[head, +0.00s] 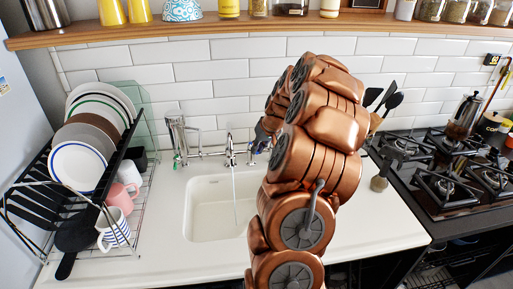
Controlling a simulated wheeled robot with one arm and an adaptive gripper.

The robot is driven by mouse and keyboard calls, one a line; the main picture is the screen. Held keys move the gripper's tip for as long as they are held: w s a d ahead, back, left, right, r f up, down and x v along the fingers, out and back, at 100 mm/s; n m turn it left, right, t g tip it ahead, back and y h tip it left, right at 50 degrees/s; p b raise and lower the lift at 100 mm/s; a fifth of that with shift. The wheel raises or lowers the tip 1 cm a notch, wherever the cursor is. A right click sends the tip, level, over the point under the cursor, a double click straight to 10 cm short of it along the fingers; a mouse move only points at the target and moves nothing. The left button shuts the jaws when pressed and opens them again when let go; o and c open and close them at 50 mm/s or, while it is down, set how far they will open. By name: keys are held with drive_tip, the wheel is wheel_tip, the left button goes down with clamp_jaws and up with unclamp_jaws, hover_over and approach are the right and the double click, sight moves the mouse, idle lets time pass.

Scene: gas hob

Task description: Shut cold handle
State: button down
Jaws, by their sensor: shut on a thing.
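The chrome tap (230,150) stands at the back of the white sink (203,228). A thin stream of water (235,195) runs from its spout into the basin. The cold handle (260,147), with blue on it, is at the right end of the tap, largely hidden by my copper arm. My gripper (264,133) is at this handle and shut on it; its fingertips are mostly hidden behind the arm. The other handle (181,158), with green on it, is at the tap's left end, clear of my gripper.
A dish rack (140,212) with plates, mugs and a pan stands left of the sink. A metal cylinder (176,132) stands behind the left handle. The gas hob (450,170) is at right, with utensils beside it. A wooden shelf (150,31) runs above. The front right counter is clear.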

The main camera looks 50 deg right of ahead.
drive_tip(key=shift+a, duration=0.1)
drive_tip(key=shift+w+a+f+m+b, duration=0.1)
drive_tip(key=shift+w+a+m+b, duration=0.15)
drive_tip(key=shift+m+b, duration=0.3)
drive_tip(key=shift+w+a+m+h, duration=0.15)
drive_tip(key=shift+a+m+h, duration=0.15)
drive_tip(key=shift+m+h, duration=0.5)
drive_tip(key=c, duration=1.2)
unclamp_jaws()
